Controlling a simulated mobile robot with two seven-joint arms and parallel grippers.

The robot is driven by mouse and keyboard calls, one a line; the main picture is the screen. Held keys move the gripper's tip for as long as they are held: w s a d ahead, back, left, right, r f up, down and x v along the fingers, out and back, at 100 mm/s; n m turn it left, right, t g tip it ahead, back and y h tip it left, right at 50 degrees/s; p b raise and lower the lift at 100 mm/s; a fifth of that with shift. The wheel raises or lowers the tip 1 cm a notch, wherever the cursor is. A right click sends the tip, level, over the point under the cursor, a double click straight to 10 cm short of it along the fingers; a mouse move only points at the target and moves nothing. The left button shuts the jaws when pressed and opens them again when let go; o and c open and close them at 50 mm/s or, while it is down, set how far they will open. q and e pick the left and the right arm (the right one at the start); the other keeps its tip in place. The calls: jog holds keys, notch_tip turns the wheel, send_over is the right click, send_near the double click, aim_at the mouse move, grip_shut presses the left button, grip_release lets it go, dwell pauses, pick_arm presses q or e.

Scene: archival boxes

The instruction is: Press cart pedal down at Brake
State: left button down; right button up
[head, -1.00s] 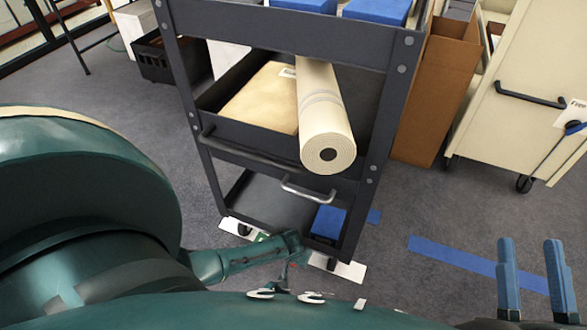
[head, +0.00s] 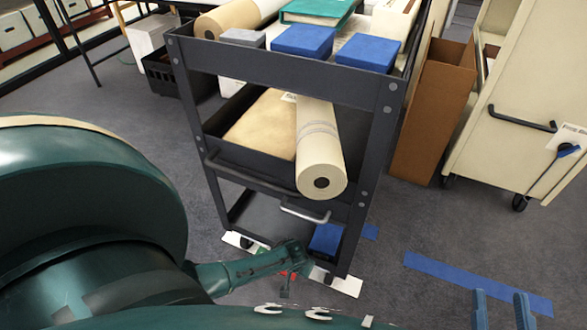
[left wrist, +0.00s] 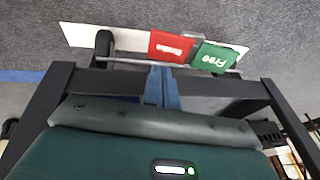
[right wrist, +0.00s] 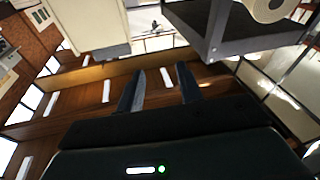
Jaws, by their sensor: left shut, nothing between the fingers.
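The dark grey cart (head: 270,70) stands in front of me. Its pedal bar shows in the left wrist view with a red pedal marked Brake (left wrist: 172,45) and a green pedal marked Free (left wrist: 213,58) side by side. The red pedal also shows small in the head view (head: 287,274), partly hidden by my left arm. My left gripper (left wrist: 162,72) is shut and empty, with its fingertips just beside the red pedal's lower edge. I cannot tell whether they touch. My right gripper (head: 502,295) is open and empty at the lower right, away from the cart.
The cart carries blue boxes (head: 303,41) and a rolled sheet (head: 320,150). A cream cart (head: 510,90) and a brown carton (head: 432,110) stand to the right. Blue tape (head: 475,283) marks the carpet. White plates (head: 340,284) lie by the cart's wheels.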

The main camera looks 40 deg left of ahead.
pick_arm(q)
jog(key=d+p+v, duration=0.1)
jog(key=p+v, duration=0.3)
jog(key=v, duration=0.4)
pick_arm(e)
jog(key=shift+d+m+g+h, duration=0.3)
jog(key=shift+d+g+h, duration=0.45)
jog(key=shift+h, duration=0.35)
pick_arm(q)
jog(key=shift+w+d, duration=0.1)
jog(key=shift+d, duration=0.05)
pick_arm(e)
jog(key=shift+a, duration=0.1)
